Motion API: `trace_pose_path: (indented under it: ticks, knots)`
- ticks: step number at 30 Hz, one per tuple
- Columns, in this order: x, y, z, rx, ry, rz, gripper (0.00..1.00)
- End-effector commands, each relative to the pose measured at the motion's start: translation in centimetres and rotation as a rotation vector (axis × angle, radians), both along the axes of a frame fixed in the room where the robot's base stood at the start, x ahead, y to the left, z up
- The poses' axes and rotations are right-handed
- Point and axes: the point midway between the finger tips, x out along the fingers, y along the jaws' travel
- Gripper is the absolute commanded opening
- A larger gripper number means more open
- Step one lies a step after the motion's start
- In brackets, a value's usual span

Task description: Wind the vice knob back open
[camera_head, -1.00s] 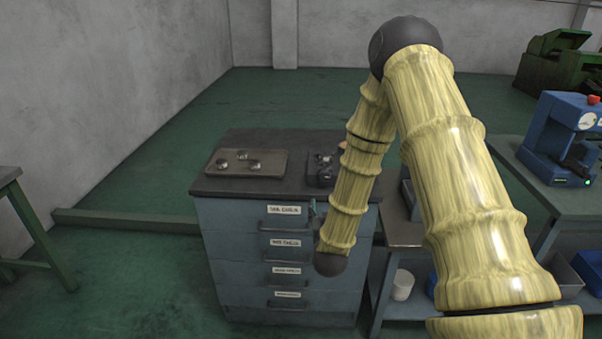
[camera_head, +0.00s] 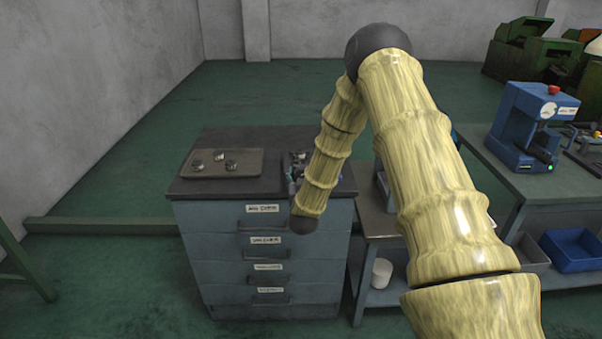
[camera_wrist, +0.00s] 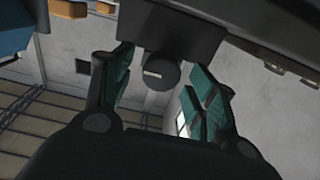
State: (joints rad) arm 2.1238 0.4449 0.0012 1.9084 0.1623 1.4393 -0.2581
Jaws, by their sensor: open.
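In the wrist view a round dark knob (camera_wrist: 160,73) with a light bar on its face sits below a dark block (camera_wrist: 170,25). It looks like the vice knob and its vice. My gripper (camera_wrist: 161,88) is open, with one teal-padded finger on each side of the knob; I cannot tell whether either pad touches it. In the head view a dark object, probably the vice (camera_head: 299,158), sits on the right part of the cabinet top, partly behind my arm. My gripper is mostly hidden there.
A brown tray (camera_head: 247,169) with three small metal parts lies on the grey-blue drawer cabinet (camera_head: 255,221). To the right are a bench (camera_head: 560,190) with a blue machine (camera_head: 525,127), a blue bin (camera_head: 572,252) and a white pot (camera_head: 382,273). Floor left of the cabinet is mostly clear.

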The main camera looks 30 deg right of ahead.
Motion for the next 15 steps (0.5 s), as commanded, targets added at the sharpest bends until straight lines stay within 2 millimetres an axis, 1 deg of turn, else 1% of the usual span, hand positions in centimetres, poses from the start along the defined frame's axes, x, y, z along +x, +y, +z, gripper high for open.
trace_pose_path:
  ticks: [5, 12, 14, 15]
  knots:
    - [0.61, -0.35, 0.06, -0.001, -0.001, 0.000, 0.58]
    - [0.62, -0.36, 0.02, -0.001, -0.001, 0.000, 0.58]
    - [0.62, -0.36, 0.02, -0.001, -0.001, 0.000, 0.48]
    - [0.62, -0.36, 0.02, -0.001, -0.001, 0.000, 0.41]
